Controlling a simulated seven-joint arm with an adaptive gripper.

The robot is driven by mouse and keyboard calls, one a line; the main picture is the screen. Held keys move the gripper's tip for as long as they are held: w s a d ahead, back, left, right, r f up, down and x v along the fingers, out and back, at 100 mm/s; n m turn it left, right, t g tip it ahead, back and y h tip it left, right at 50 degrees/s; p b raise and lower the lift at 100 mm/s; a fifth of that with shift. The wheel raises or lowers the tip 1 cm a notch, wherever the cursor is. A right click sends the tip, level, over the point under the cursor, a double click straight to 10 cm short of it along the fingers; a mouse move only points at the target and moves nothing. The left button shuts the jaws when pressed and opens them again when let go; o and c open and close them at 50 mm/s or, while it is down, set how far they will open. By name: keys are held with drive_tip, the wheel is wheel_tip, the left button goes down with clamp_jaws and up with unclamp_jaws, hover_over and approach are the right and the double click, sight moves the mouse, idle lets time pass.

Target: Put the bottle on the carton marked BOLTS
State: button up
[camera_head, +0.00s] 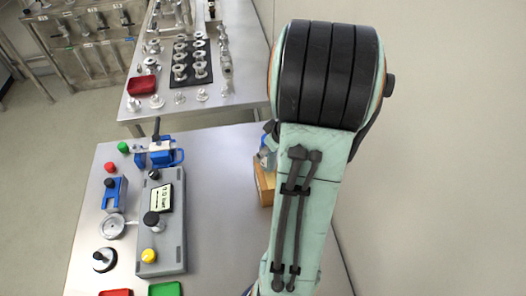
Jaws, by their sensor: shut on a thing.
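A brown carton (263,183) stands on the grey table, right of its middle. My arm covers most of it, and no marking on it can be read. A small blue and pale thing (265,155) shows just above the carton at the left edge of my arm. I cannot tell whether it is the bottle or part of my gripper, or whether it touches the carton. No bottle can be made out clearly. My gripper is hidden behind my arm, so its fingers cannot be seen.
A grey control box (160,225) with a display and knobs stands left on the near table. A blue clamp (160,154), buttons, and red (115,292) and green (165,289) trays are around it. The table between box and carton is clear. A second table behind holds metal fittings (190,60).

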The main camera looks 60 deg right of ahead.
drive_tip(key=shift+f, duration=0.9)
drive_tip(key=shift+f, duration=0.15)
drive_tip(key=o, duration=1.2)
drive_tip(key=shift+c, duration=0.2)
